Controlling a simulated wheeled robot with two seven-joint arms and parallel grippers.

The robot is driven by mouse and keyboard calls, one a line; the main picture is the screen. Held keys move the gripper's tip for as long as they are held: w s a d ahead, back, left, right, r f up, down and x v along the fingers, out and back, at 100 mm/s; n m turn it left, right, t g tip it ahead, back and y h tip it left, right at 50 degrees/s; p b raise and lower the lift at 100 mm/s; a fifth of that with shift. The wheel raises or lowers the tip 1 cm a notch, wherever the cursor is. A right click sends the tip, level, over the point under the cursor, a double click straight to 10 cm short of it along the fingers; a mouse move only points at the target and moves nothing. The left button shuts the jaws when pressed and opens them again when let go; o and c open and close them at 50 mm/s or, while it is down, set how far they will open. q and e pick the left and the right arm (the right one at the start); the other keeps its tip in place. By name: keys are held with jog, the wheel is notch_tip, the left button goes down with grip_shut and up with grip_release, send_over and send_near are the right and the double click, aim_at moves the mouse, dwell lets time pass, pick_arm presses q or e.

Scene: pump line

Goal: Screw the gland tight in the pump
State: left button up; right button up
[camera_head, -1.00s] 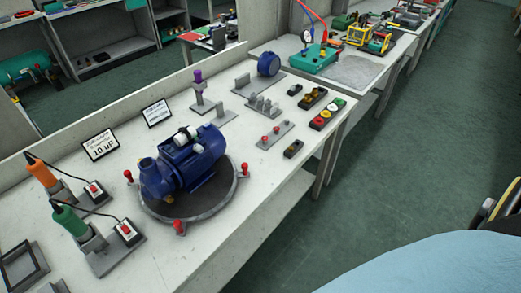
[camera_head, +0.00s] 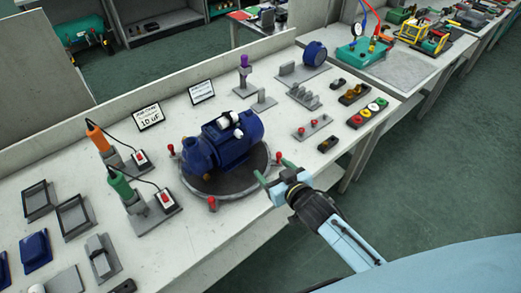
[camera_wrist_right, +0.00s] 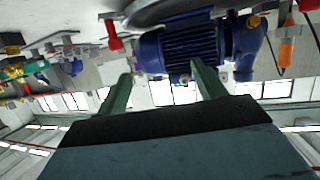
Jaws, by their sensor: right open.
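The blue pump (camera_head: 232,142) lies on a dark round turntable (camera_head: 228,190) with red-knobbed handles on its rim. It also shows, seen from an odd angle, in the right wrist view (camera_wrist_right: 190,48). I cannot make out the gland for certain; a small brass-coloured part (camera_wrist_right: 253,21) shows on the pump's right in that view. My right gripper (camera_head: 270,170) is at the turntable's right edge, its green fingers apart and empty, pointing toward the pump without visible contact. The fingers show spread in the wrist view (camera_wrist_right: 160,88). My left gripper is not in view.
Orange (camera_head: 98,137) and green (camera_head: 121,184) corded tools stand left of the pump. A purple-topped part (camera_head: 244,63) stands behind it. Small racks (camera_head: 312,128) and a box with coloured buttons (camera_head: 367,113) lie to the right. The bench front below the turntable is clear.

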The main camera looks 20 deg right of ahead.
aim_at(241, 136)
jog(key=shift+w+a+r+n+t+y+b, duration=0.4)
jog(key=shift+w+a+r+y, duration=0.3)
jog(key=shift+w, duration=0.6)
jog(key=shift+w+a+r+n+t+y+b, duration=0.4)
jog(key=shift+w+a+r+y, duration=0.3)
jog(key=shift+w, duration=0.65)
jog(key=shift+w+a+r+n+t+y+b, duration=0.25)
jog(key=shift+w+a+r+t+y, duration=0.35)
jog(key=shift+w, duration=0.7)
jog(key=shift+w+a+r, duration=0.1)
jog(key=shift+w+a, duration=0.1)
jog(key=shift+w, duration=0.15)
jog(key=shift+w+a, duration=0.15)
jog(key=shift+w, duration=0.3)
jog(key=shift+w+a, duration=0.15)
jog(key=shift+w, duration=0.2)
jog(key=shift+w, duration=0.1)
